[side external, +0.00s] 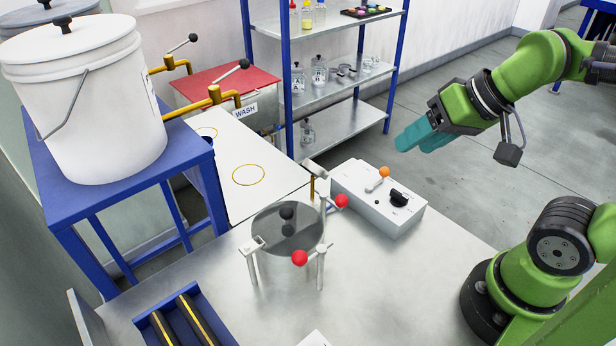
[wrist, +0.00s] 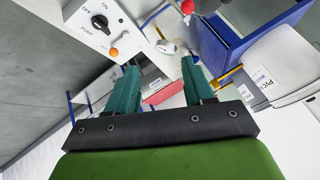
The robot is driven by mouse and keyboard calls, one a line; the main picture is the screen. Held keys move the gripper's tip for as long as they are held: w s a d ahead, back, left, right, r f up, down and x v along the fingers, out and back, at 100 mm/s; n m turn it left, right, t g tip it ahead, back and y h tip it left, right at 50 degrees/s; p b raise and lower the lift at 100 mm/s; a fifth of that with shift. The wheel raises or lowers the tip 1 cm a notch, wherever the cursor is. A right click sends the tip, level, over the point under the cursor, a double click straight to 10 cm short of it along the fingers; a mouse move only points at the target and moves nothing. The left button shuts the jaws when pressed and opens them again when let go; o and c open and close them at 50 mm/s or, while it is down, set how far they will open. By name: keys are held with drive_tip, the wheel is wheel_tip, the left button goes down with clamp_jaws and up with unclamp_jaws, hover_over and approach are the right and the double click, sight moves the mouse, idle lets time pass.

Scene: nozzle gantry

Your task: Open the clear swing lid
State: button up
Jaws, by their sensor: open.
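The clear swing lid (side external: 270,222) is a round see-through disc lying flat over a clear, cylinder-like vessel (side external: 275,272) on the metal table. Dark knob shapes show at its middle. White posts stand around it. One red ball (side external: 299,258) is at the front post and another red ball (side external: 341,201) is at the back right. My gripper (side external: 412,143) is up in the air to the right of and above the lid, with teal fingers pointing left. In the wrist view my gripper (wrist: 160,66) is open, with nothing between its fingers. The lid is not clear there.
A white control box (side external: 385,205) with a black dial and an orange-ball lever (side external: 384,172) stands between lid and gripper. A blue tray (side external: 165,325) is at front left. A white bucket (side external: 95,115) stands on a blue stand. A shelf rack (side external: 340,85) is behind.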

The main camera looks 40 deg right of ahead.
sight(287, 207)
drive_tip(key=shift+w+a+r+n+g, duration=2)
drive_tip(key=shift+w+a+n+g, duration=1.3)
drive_tip(key=shift+w+a, duration=3.6)
drive_tip(key=shift+m+g, duration=0.3)
drive_tip(key=a+f, duration=0.1)
drive_tip(key=f, duration=0.4)
drive_tip(key=s+a+f, duration=0.1)
drive_tip(key=f, duration=0.4)
drive_tip(key=a+f, duration=0.2)
drive_tip(key=f, duration=0.3)
drive_tip(key=shift+s+a+f, duration=0.1)
drive_tip(key=shift+s+f, duration=0.25)
drive_tip(key=shift+s, duration=0.05)
clamp_jaws()
